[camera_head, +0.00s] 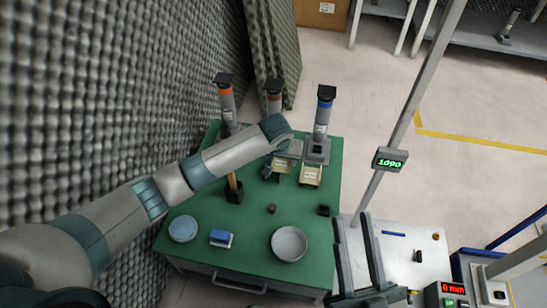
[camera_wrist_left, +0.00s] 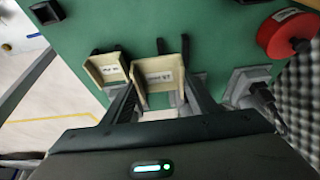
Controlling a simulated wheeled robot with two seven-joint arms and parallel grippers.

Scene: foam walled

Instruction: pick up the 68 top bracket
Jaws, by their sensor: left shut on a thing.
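Two cream, open-sided brackets with small labels stand side by side on the green table. The labels are too small to read, so I cannot tell which is the 68 top bracket. My left gripper (camera_head: 279,163) is shut on the left bracket (camera_head: 284,165), partly hidden by my wrist in the head view. In the left wrist view this bracket (camera_wrist_left: 158,72) sits between the two dark fingers (camera_wrist_left: 160,95). The other bracket (camera_head: 310,175) stands just to the right, and shows at left in the wrist view (camera_wrist_left: 105,69). My right gripper (camera_head: 354,217) is open and empty, right of the table's front.
A metal pole with a display (camera_head: 389,160) stands right. Foam walls the left.

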